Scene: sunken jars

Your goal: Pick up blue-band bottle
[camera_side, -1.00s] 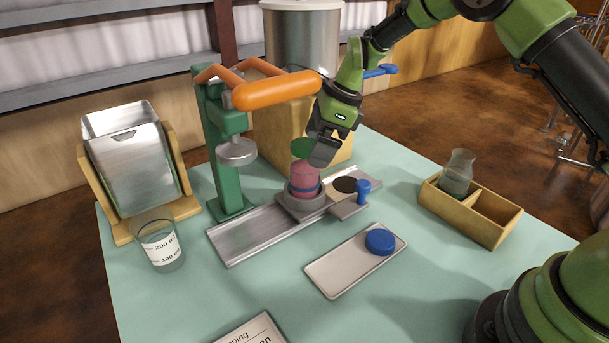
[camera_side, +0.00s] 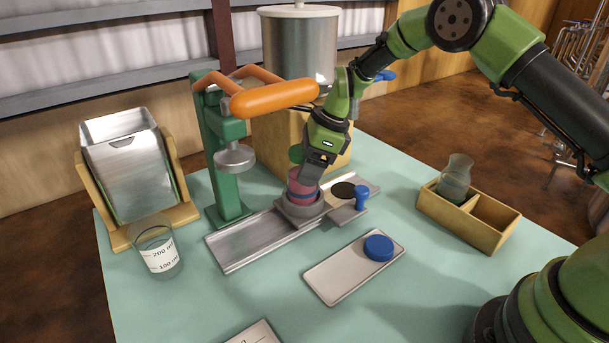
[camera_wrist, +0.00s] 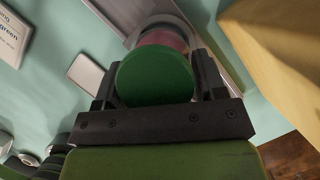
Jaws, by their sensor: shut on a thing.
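The blue-band bottle (camera_side: 303,187) is pinkish-red with a blue band and a green lid (camera_side: 296,154). It stands in a grey round holder (camera_side: 302,211) on the metal rail, its lower part hidden by the holder. My gripper (camera_side: 314,170) is down around the bottle from above and shut on it, covering part of it. In the wrist view the green lid (camera_wrist: 155,76) lies between the two dark fingers, with the pink body (camera_wrist: 165,38) beyond it.
A green press with an orange handle (camera_side: 275,97) stands close on the left. A white tray with a blue lid (camera_side: 378,247) lies in front. A wooden box (camera_side: 465,220) holding a glass flask is at right, a beaker (camera_side: 158,252) at left. A metal pot stands behind.

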